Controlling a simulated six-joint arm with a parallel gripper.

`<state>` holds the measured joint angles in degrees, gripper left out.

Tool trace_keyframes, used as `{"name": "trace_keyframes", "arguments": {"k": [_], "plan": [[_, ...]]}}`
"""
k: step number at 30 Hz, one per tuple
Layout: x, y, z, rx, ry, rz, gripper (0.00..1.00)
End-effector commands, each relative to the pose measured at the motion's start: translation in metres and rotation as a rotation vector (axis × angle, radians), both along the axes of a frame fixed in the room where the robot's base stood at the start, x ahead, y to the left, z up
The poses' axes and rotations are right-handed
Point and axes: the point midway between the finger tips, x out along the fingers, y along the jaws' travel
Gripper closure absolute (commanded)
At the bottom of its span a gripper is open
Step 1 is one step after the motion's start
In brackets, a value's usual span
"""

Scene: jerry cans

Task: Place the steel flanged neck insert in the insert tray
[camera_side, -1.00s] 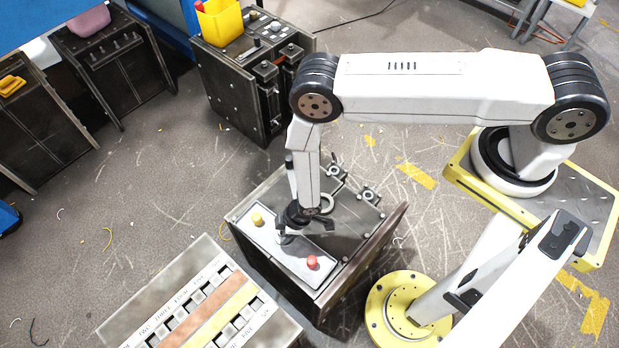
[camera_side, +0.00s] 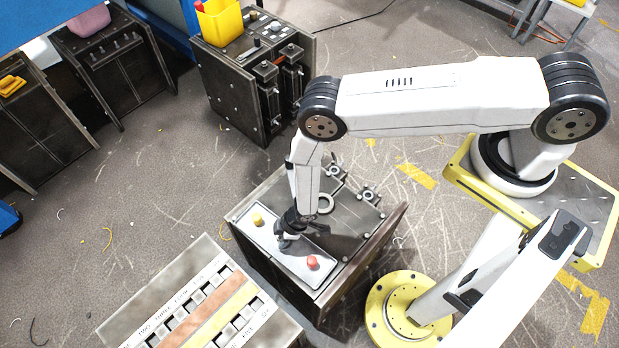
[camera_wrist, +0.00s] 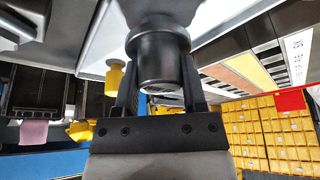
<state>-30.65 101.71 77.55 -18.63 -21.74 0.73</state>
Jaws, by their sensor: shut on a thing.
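The insert tray (camera_side: 271,241) is a pale grey panel on top of a dark metal cabinet in the side view. It bears a yellow insert (camera_side: 257,219) at its left end and a red insert (camera_side: 312,262) at its right end. My gripper (camera_side: 287,243) is over the tray, between these two. In the wrist view my gripper (camera_wrist: 160,88) is shut on the steel flanged neck insert (camera_wrist: 160,60), a dark round cylinder with a wider rim. The yellow insert (camera_wrist: 115,77) shows beside it. I cannot tell whether the held insert touches the tray.
The cabinet top behind the tray carries a pale ring (camera_side: 325,203) and small metal fittings (camera_side: 369,194). A labelled rack (camera_side: 205,305) stands at the front left. A second white arm on a yellow round base (camera_side: 408,310) stands at the front right.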

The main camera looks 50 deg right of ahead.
Motion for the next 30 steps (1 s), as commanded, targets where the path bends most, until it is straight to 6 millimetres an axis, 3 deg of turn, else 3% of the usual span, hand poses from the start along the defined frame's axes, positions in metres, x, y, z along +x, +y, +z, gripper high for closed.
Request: {"name": "trace_keyframes", "arguments": {"k": [4,5,7,8,20,30], "plan": [[0.0,0.0,-0.003,-0.001,0.001,0.0,1.0],[-0.001,0.0,-0.003,-0.001,0.001,0.0,0.37],[0.0,0.0,-0.003,-0.001,0.001,0.0,0.15],[0.0,0.0,-0.003,-0.001,0.001,0.0,0.11],[0.0,0.0,-0.001,0.0,0.0,0.0,0.11],[-0.003,-0.004,0.014,0.0,0.0,0.0,0.11]]}}
